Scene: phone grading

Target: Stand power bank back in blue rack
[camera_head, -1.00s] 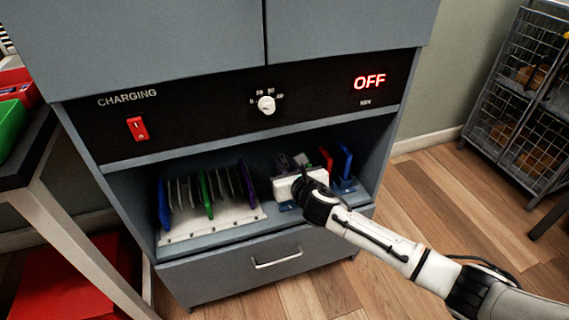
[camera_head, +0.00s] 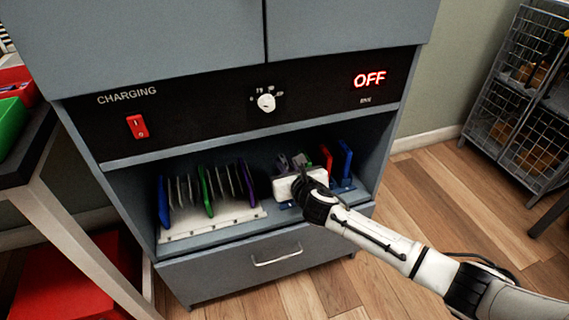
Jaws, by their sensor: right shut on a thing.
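A white block, which looks like the power bank (camera_head: 287,188), is at the front of the blue rack (camera_head: 347,185) inside the open bay of the cabinet. My right gripper (camera_head: 308,186) is shut on the power bank at its right end and hides part of it. The blue rack is mostly hidden behind the power bank and gripper. A red device (camera_head: 327,158) and a blue device (camera_head: 345,160) stand upright in the rack, with grey pieces behind the power bank. I cannot tell whether the power bank touches the rack. My left gripper is not in view.
A white rack (camera_head: 212,222) with several upright devices stands to the left in the same bay. The control panel (camera_head: 220,107) overhangs the bay, and a drawer (camera_head: 225,268) is below. A table with a green bin (camera_head: 10,125) is at left.

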